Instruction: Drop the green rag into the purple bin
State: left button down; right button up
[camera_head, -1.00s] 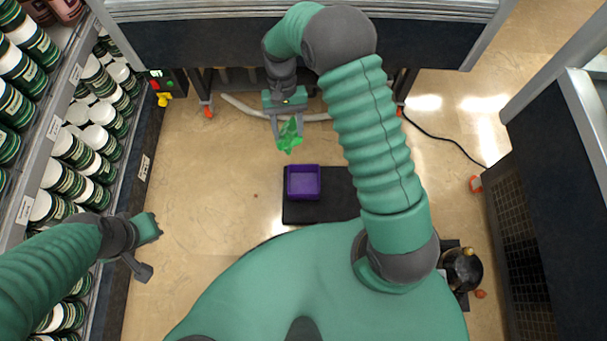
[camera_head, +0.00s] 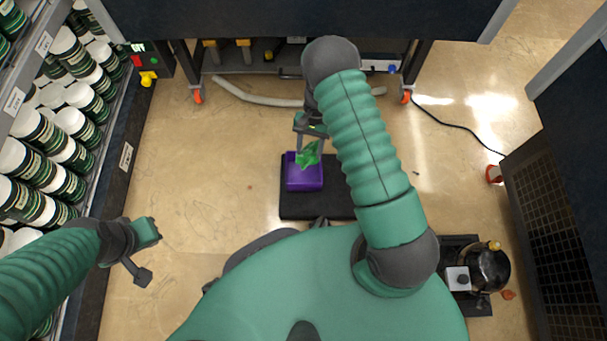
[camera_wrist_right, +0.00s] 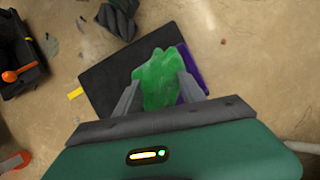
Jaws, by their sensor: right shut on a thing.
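The green rag (camera_head: 308,154) is held between the fingers of my right gripper (camera_head: 309,146), which is shut on it. In the head view the rag overlaps the far part of the open purple bin (camera_head: 304,184); its exact height over the bin cannot be told. The bin stands on a black mat (camera_head: 330,211). In the right wrist view the rag (camera_wrist_right: 160,80) hangs between the fingertips (camera_wrist_right: 158,90) and hides most of the bin (camera_wrist_right: 190,72). My left gripper (camera_head: 143,254) is empty at the left, its two fingers spread apart.
A shelf of green-and-white jars (camera_head: 42,140) runs along the left. A dark bench (camera_head: 300,22) with orange-wheeled legs stands at the back, with a pale hose (camera_head: 255,97) on the floor. A pump-like device (camera_head: 485,268) sits at the right. The floor at centre left is clear.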

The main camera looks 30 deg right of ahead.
notch_tip(320, 180, down, 5)
jog(key=b, duration=0.3)
jog(key=shift+b, duration=0.35)
jog(key=shift+r, duration=0.1)
jog(key=o, duration=1.4)
jog(key=p+v, duration=0.9)
jog(key=v, duration=0.7)
jog(key=shift+w+r, duration=0.1)
jog(key=shift+r, duration=0.25)
